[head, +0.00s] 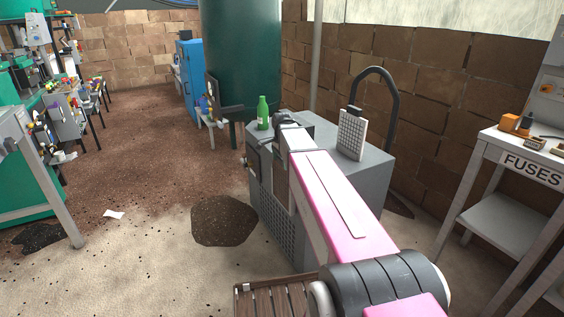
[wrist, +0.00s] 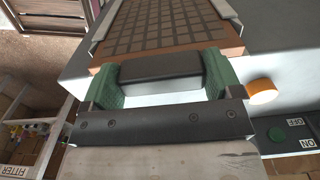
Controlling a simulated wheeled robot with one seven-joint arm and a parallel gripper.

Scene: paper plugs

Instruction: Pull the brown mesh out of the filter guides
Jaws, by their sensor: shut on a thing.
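The brown mesh (wrist: 165,28) is a flat panel with a grid and an orange-brown front edge, at the top of the wrist view. It lies between two grey filter guides (wrist: 107,22), one along each side. A dark handle (wrist: 162,67) projects from its front edge. My gripper (wrist: 160,74) has its green fingers on both ends of this handle and is shut on it. The mesh's far end is out of the picture. In the head view my arm reaches to the grey machine (head: 350,180) and hides the grip; I cannot make out the brown mesh there.
A white grid panel (head: 352,133) stands on the machine beside a black hose (head: 390,85); a green bottle (head: 263,112) stands at its back. An orange knob (wrist: 263,92) is right of my gripper. A FUSES shelf (head: 520,165) is at right. Open floor lies left.

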